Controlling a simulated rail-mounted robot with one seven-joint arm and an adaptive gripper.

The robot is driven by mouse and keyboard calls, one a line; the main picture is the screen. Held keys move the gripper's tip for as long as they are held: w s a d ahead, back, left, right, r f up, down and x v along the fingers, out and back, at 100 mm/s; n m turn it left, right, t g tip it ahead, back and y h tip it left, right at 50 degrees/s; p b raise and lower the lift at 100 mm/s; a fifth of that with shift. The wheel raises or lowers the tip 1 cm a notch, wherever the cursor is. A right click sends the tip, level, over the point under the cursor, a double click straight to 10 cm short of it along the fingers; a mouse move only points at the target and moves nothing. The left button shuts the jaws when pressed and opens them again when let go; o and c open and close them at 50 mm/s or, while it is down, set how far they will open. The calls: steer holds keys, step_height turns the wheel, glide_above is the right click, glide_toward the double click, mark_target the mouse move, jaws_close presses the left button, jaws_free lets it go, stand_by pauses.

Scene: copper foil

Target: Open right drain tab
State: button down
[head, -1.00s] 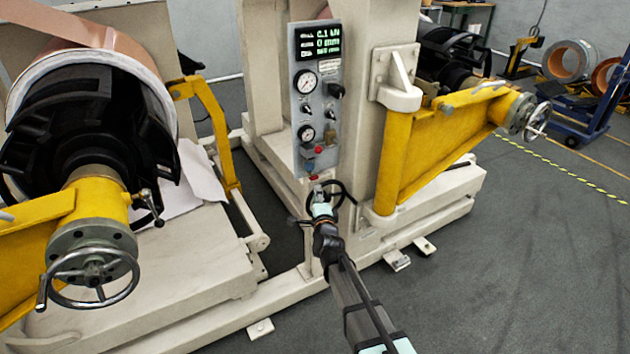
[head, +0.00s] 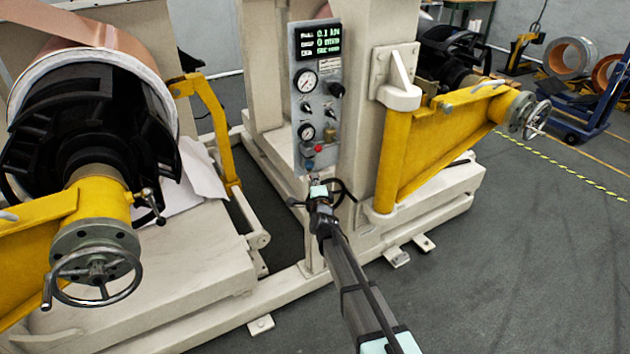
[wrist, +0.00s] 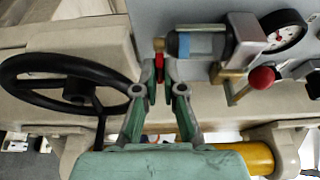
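The control panel (head: 317,100) stands on the cream machine post, with gauges and small fittings low on its face. My gripper (head: 318,180) is at the panel's lower edge in the head view. In the wrist view, my gripper (wrist: 160,72) has its two fingertips close together on either side of a small red tab (wrist: 159,66). The tab is by the end of a clear bowl (wrist: 195,44) with a blue band. I cannot tell whether both fingertips touch the tab. The tab is hidden or too small to make out in the head view.
A black handwheel (wrist: 70,80) is just left of my fingers in the wrist view. A brass fitting with a red knob (wrist: 262,78) and a gauge (wrist: 287,30) are to the right. A yellow swing arm (head: 440,135) stands right of the post.

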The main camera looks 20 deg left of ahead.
steer(key=shift+f+b, duration=0.25)
steer(key=shift+b, duration=0.7)
steer(key=n+y+b, duration=0.3)
steer(key=n+b, duration=0.2)
steer(key=n, duration=0.2)
steer(key=n+g+y+b, duration=0.1)
steer(key=n+y+b, duration=0.2)
steer(key=n+b, duration=0.2)
steer(key=n+y+b, duration=0.2)
steer(key=n+b, duration=0.3)
steer(key=n, duration=0.5)
steer(key=shift+w+d+f+g+y+b, duration=0.1)
steer(key=shift+w+d+g+y+b, duration=0.1)
steer(key=shift+w+g+y+b, duration=0.15)
steer(key=shift+n, duration=0.4)
steer(key=c, duration=1.3)
jaws_free()
